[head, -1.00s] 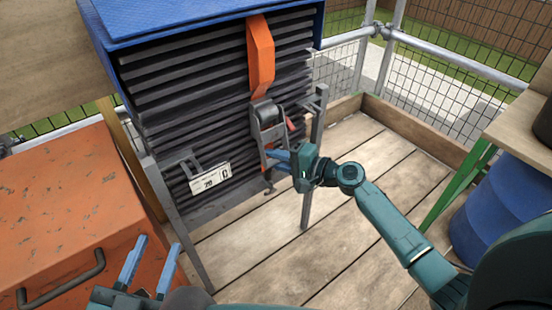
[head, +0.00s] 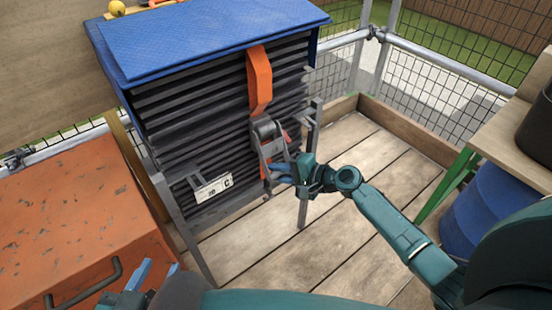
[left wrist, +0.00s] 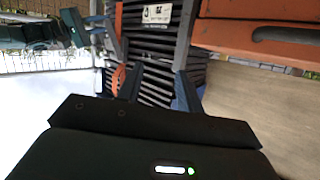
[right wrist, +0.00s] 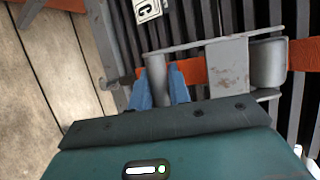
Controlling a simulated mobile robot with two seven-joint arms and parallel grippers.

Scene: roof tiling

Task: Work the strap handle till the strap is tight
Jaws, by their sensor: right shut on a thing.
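The orange strap (head: 259,82) runs down the front of a stack of dark tiles (head: 200,110). The grey ratchet (head: 268,130) sits on the strap, and its handle hangs down and outward. My right gripper (head: 284,172) is shut on the handle's grey end bar (right wrist: 157,85), with a blue finger on either side of it in the right wrist view. The ratchet's plate (right wrist: 229,68) and the strap (right wrist: 303,54) also show there. My left gripper (head: 153,274) is open and empty at the lower left, away from the strap; its fingers stand apart in the left wrist view (left wrist: 158,88).
A blue cover (head: 200,38) lies on top of the stack, and grey posts (head: 303,190) stand at its front. An orange chest (head: 65,220) is at the left. A bench (head: 510,135) and blue barrel (head: 485,205) are at the right. Plank floor (head: 365,170) is open between.

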